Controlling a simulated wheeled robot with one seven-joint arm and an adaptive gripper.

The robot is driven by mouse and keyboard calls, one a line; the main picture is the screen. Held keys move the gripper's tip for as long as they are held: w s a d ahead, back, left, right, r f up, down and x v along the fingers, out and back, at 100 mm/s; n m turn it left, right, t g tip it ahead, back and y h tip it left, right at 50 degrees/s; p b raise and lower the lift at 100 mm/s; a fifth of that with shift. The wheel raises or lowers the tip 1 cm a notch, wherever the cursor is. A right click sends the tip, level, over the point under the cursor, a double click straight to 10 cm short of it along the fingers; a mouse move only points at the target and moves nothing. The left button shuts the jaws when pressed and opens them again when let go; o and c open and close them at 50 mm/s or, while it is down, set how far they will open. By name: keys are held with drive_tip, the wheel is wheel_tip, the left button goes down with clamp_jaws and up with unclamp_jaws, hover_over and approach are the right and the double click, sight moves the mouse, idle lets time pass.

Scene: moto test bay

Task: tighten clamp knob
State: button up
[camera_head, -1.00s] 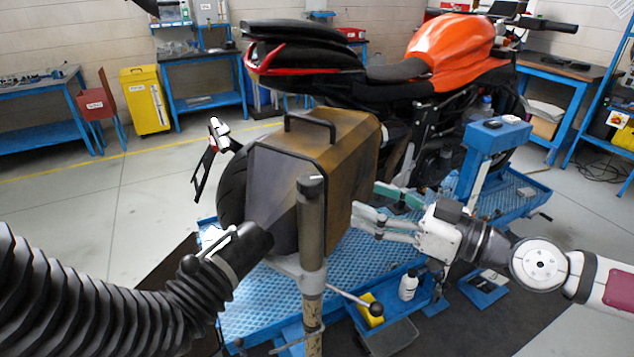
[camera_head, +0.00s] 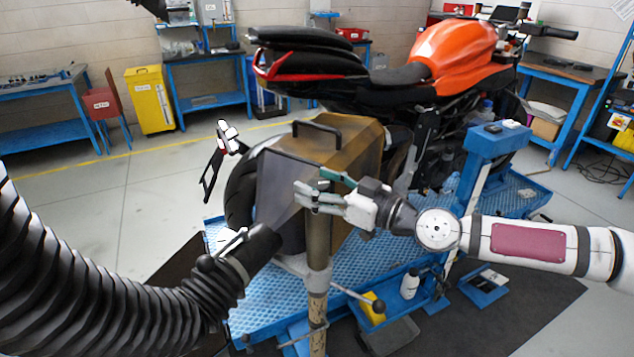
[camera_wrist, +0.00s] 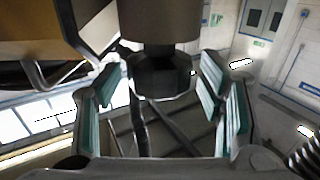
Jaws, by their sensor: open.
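The clamp knob (camera_wrist: 160,76) shows in the wrist view as a dark faceted piece at the end of a thick grey-brown post (camera_wrist: 158,22). It sits between the spread fingers of my gripper (camera_wrist: 165,100), with gaps visible on both sides. In the head view my gripper (camera_head: 325,192) is open at the top of the upright post (camera_head: 318,245), beside the boxy hood (camera_head: 350,150). Contact with the knob cannot be told.
A black corrugated hose (camera_head: 90,270) runs in from the left to the hood. A lever (camera_head: 345,291) sticks out from the post. The motorcycle (camera_head: 455,55) stands behind on a blue lift (camera_head: 250,300). A blue pedestal (camera_head: 497,140) stands right of the hood.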

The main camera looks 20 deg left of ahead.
drive_tip(key=shift+a, duration=0.1)
drive_tip(key=c, duration=1.2)
